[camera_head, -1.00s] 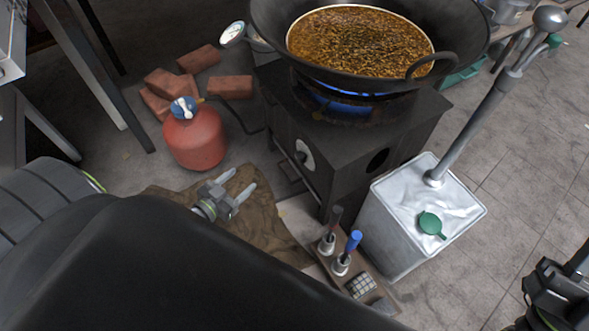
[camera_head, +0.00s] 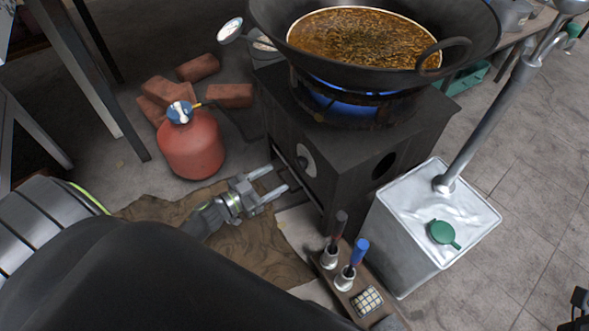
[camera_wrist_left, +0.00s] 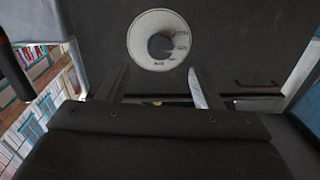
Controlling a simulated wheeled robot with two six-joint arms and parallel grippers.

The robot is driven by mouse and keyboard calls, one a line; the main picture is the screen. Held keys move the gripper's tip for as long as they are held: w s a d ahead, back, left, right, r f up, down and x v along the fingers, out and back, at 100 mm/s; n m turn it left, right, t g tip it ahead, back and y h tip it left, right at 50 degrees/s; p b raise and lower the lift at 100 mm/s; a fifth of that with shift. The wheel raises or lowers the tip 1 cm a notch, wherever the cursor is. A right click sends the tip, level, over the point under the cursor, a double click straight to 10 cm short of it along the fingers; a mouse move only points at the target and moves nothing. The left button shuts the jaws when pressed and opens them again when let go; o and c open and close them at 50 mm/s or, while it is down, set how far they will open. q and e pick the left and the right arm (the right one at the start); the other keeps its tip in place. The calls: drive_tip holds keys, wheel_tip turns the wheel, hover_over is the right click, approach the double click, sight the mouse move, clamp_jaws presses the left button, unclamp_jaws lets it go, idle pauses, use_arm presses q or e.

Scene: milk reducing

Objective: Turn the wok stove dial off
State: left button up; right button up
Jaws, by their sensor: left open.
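The dial is a dark knob on a round white plate with markings on the dark stove front. It shows in the head view (camera_head: 306,160) and ahead in the left wrist view (camera_wrist_left: 160,42). My left gripper (camera_head: 277,182) is open and empty, its two fingers (camera_wrist_left: 160,88) pointing at the stove front, apart from the dial. In the left wrist view the dial sits above and between the fingertips. A blue flame (camera_head: 345,106) burns on the stove (camera_head: 345,150) under a black wok (camera_head: 470,50) holding brown liquid. Only a small part of my right arm shows at the lower right edge.
A red gas tank (camera_head: 192,146) stands left of the stove, with red bricks (camera_head: 160,88) behind it. A tall metal can (camera_head: 400,240) stands close on the right. A holder with blue and dark handled tools (camera_head: 350,272) is in front. Brown cloth (camera_head: 262,245) covers the floor below my left gripper.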

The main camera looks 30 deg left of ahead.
sight(298, 165)
use_arm(q)
drive_tip(key=b+x, duration=0.1)
drive_tip(key=x, duration=0.7)
drive_tip(key=shift+b, duration=0.4)
drive_tip(key=shift+c, duration=0.2)
drive_tip(key=c, duration=0.9)
